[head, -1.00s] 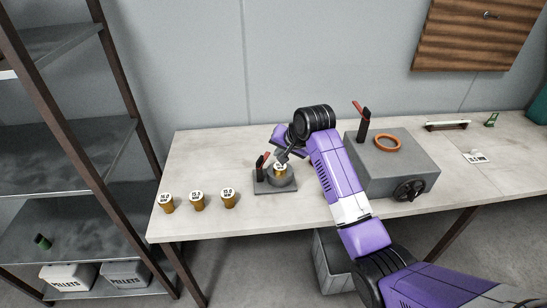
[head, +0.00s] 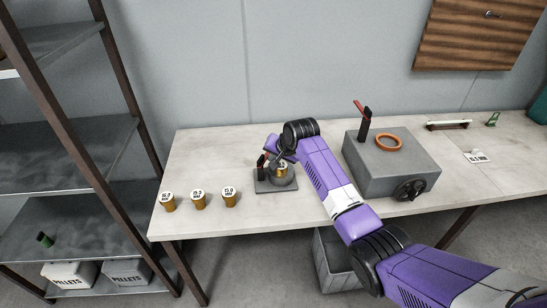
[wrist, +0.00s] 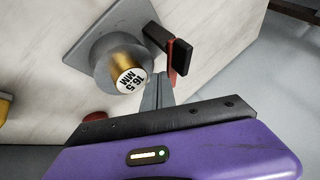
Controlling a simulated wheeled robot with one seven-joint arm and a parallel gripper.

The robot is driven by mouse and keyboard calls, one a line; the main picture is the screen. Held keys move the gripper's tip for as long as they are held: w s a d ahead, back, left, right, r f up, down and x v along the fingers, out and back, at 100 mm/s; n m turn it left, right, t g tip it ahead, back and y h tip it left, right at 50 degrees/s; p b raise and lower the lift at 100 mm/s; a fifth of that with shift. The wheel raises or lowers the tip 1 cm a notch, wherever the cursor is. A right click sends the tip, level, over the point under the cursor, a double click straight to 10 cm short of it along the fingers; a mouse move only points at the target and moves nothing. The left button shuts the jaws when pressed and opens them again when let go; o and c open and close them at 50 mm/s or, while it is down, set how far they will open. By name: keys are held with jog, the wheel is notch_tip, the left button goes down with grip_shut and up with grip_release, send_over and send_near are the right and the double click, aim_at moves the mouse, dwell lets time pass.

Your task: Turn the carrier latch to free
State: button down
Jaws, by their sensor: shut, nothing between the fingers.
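The carrier (head: 277,187) is a grey base plate with a round holder on the table, also in the wrist view (wrist: 85,30). A brass die (wrist: 122,58) sits in the holder, its white face reading 16.5 MM. The carrier latch (head: 262,164) is a black lever with red on it, at the carrier's left side. In the wrist view the latch (wrist: 174,52) is right of the die. My gripper (wrist: 161,80) is shut and empty, its fingertips close beside the latch's red part. I cannot tell whether they touch it.
Several brass dies with white labels (head: 198,201) stand left of the carrier. A grey machine box (head: 392,165) with an orange ring (head: 388,142), a red-handled lever (head: 364,122) and a dark knob (head: 411,190) stands to the right. A shelf rack (head: 60,140) is at far left.

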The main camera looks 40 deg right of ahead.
jog(key=shift+w+n+y+b, duration=0.3)
jog(key=shift+n+y+b, duration=0.15)
jog(key=shift+n, duration=0.25)
jog(key=shift+w+d+n+y+b, duration=0.1)
jog(key=shift+w+n+y+b, duration=0.4)
jog(key=shift+n, duration=0.3)
jog(key=shift+w, duration=0.5)
